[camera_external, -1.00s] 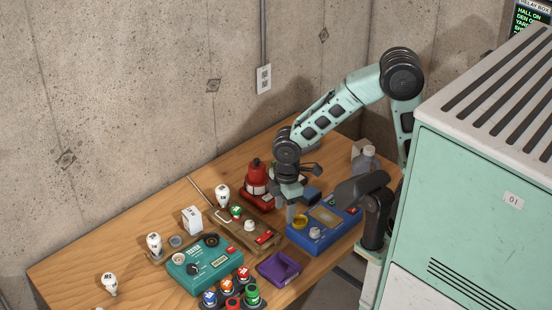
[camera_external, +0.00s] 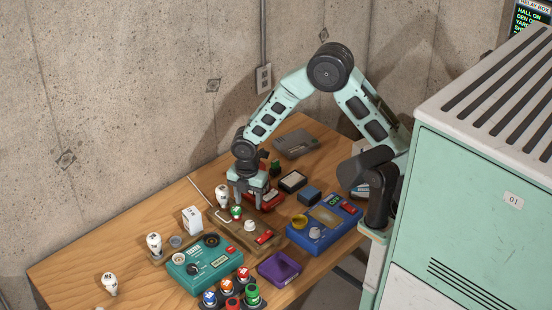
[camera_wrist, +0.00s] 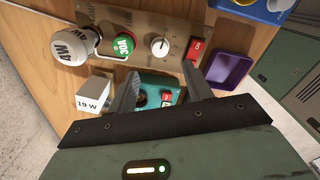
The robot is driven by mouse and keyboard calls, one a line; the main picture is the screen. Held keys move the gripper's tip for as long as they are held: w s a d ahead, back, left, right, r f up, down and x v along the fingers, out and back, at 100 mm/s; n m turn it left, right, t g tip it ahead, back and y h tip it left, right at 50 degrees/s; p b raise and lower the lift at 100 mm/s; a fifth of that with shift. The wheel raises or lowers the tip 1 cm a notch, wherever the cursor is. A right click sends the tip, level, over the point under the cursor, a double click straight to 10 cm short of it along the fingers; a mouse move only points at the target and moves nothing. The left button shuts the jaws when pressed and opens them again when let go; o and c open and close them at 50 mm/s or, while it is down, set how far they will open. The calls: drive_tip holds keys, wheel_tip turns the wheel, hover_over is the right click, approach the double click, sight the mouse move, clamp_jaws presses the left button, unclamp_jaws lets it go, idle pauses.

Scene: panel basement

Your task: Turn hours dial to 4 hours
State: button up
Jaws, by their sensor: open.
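The teal box (camera_external: 217,278) has a dark knob, and the blue box (camera_external: 304,241) has a pale knob (camera_external: 315,232). My gripper (camera_external: 248,203) points down, open and empty, above the back of the brown panel. In the wrist view its fingers (camera_wrist: 162,82) are spread below the dial, apart from it.
On the brown panel are a green 30A part (camera_wrist: 124,44), a white 4W bulb (camera_wrist: 72,46) and a red switch (camera_wrist: 197,49). A purple tray (camera_external: 280,269) and a white box (camera_external: 192,220) stand nearby. Several coloured buttons sit at the front.

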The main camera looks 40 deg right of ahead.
sight(250, 223)
wheel_tip(250, 223, down, 9)
drive_tip(key=shift+f+p, duration=0.15)
drive_tip(key=shift+p, duration=0.85)
drive_tip(key=shift+c, duration=0.2)
drive_tip(key=c, duration=0.9)
